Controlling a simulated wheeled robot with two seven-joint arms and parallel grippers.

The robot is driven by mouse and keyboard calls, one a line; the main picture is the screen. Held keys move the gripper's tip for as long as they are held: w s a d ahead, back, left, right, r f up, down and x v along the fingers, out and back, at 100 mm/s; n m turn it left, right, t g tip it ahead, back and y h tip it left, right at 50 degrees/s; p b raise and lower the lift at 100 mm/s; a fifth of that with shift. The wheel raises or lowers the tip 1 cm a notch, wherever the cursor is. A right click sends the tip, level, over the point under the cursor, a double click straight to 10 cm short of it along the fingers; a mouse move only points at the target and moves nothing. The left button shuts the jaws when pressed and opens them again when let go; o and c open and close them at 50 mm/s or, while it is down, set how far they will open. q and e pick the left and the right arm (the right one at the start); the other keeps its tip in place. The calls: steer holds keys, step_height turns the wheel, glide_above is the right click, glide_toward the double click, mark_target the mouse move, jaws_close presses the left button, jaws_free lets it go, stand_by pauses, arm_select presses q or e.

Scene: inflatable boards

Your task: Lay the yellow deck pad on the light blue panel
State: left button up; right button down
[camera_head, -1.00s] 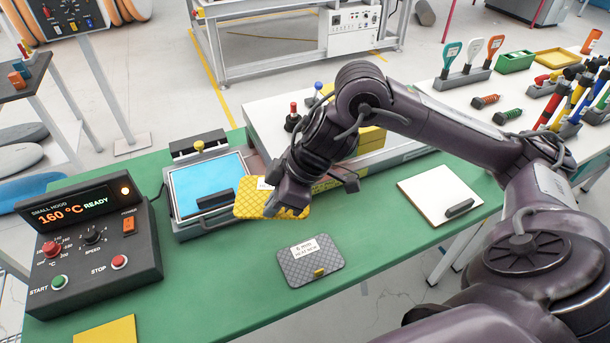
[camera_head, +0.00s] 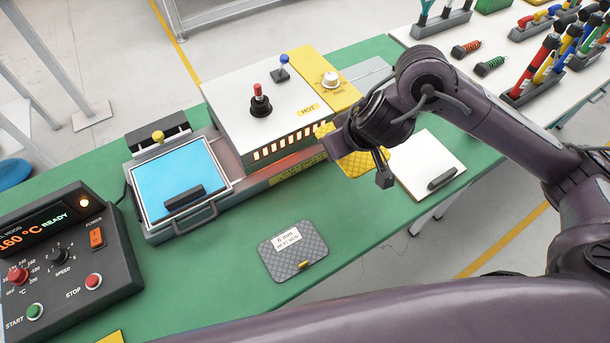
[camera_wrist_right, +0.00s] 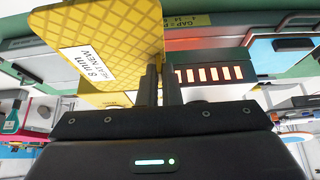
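The yellow deck pad (camera_head: 370,162) is held by my right gripper (camera_wrist_right: 159,88) near the right end of the hood unit, beside the white pad. In the right wrist view the yellow pad (camera_wrist_right: 105,42) is pinched at its edge between the fingers, with a white "8 mm" label showing. In the head view the gripper covers part of it. The light blue panel (camera_head: 170,178) lies in a framed tray on the green table, left of the gripper and well apart from the pad. A black handle-like block rests on the panel. My left gripper is not in view.
The white hood unit (camera_head: 235,112) with red and blue knobs stands between panel and gripper. A grey "6 mm" pad (camera_head: 290,252) lies on the table. The control box (camera_head: 62,262) is at left, the white pad (camera_head: 418,168) at right.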

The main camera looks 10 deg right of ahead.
step_height(320, 180, down, 15)
steer(key=b, duration=0.8)
steer(key=shift+r+b, duration=0.2)
steer(key=shift+b, duration=0.1)
step_height(320, 180, down, 5)
steer(key=shift+f+b, duration=0.15)
steer(key=shift+b, duration=1.05)
steer(key=c, duration=2)
jaws_free()
steer(key=shift+f, duration=0.1)
steer(key=shift+c, duration=0.2)
steer(key=o, duration=0.4)
